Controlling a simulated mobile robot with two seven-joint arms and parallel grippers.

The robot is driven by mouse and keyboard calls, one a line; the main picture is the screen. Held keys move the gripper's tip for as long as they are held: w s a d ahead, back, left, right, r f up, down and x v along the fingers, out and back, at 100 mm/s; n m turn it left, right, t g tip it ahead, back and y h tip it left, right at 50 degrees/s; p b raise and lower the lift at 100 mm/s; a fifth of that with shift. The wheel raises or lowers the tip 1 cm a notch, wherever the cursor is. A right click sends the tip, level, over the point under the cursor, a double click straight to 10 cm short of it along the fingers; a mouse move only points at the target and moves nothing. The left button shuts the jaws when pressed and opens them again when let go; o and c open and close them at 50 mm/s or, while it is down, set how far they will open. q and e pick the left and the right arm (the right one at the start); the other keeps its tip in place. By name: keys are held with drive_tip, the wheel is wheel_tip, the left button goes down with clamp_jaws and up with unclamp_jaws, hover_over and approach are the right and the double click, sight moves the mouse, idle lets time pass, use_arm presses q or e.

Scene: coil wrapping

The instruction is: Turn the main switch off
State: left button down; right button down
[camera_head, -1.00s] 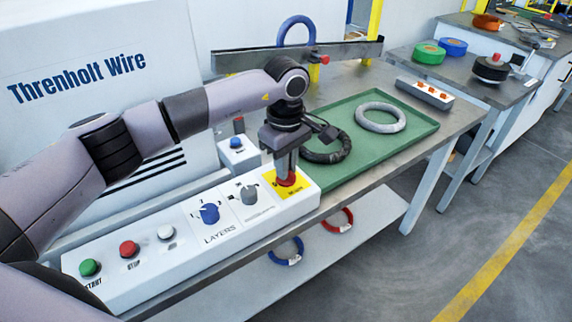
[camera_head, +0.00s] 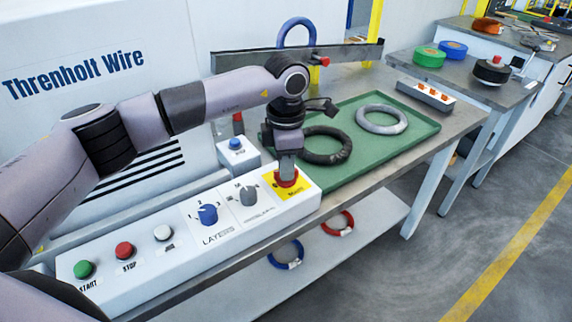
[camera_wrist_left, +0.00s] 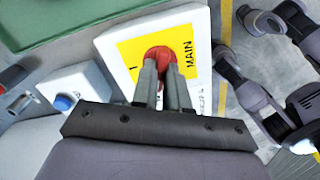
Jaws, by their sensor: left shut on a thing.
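The main switch is a red knob (camera_head: 287,181) on a yellow plate (camera_head: 297,192) marked MAIN, at the right end of the white control panel (camera_head: 140,283). My left gripper (camera_head: 287,178) points down onto it and is shut on the knob. In the left wrist view the red knob (camera_wrist_left: 158,53) shows between and beyond the two fingertips (camera_wrist_left: 160,68). An "I" mark and the word MAIN show on the yellow plate (camera_wrist_left: 135,60). The fingers hide part of the knob, so its exact setting is hard to tell. My right gripper is not in view.
Left along the panel are a grey knob (camera_head: 249,196), a blue LAYERS knob (camera_head: 208,214) and push buttons. A small box with a blue button (camera_head: 236,144) stands behind. A green tray (camera_head: 425,128) with a black coil (camera_head: 327,158) and a grey coil (camera_head: 382,107) lies close right.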

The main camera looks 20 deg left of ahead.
use_arm(q)
drive_tip(key=n, duration=0.4)
drive_tip(key=shift+r+n, duration=0.1)
drive_tip(key=shift+n, duration=0.3)
idle(0.4)
drive_tip(key=c, duration=1.1)
unclamp_jaws()
drive_tip(key=shift+c, duration=0.2)
wheel_tip(320, 180, up, 7)
drive_tip(key=shift+r, duration=0.1)
